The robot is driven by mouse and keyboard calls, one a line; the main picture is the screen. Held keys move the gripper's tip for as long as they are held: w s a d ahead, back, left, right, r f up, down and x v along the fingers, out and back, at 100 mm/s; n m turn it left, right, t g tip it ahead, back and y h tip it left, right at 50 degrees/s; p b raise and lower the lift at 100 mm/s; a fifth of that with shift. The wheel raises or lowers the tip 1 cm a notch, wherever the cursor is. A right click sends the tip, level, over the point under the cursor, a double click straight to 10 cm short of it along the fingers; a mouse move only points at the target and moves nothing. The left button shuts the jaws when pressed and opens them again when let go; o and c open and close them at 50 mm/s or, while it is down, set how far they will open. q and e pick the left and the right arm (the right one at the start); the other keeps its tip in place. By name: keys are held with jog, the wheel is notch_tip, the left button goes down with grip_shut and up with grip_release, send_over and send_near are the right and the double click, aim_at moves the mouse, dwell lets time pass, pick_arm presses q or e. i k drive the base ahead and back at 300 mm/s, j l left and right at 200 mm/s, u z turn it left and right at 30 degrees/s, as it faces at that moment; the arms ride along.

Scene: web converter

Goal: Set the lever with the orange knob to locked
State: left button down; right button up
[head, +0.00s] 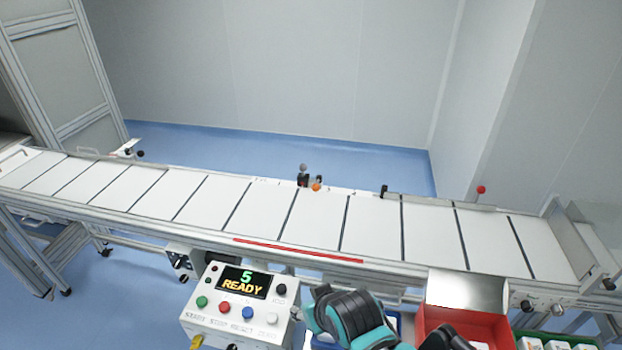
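The orange knob (316,187) is small and round. It sits at the far edge of the white conveyor bed, near the middle of the head view. Its lever arm is too small to make out, and I cannot tell which position it is in. Just left of it stands a dark bracket (303,181) with a grey ball on top. Teal and black parts of my own arm (352,316) show at the bottom, well apart from the knob. I see no fingertips of either gripper.
A control box (212,318) with a display reading "5 READY" and several buttons stands in front of the conveyor (375,222). A red bin (428,325) is at the lower right. A red-knobbed lever (481,190) stands at the far right edge. The bed is clear.

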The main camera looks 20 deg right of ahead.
aim_at(315, 188)
jog(key=i+l+z, duration=0.1)
jog(key=z, duration=1.15)
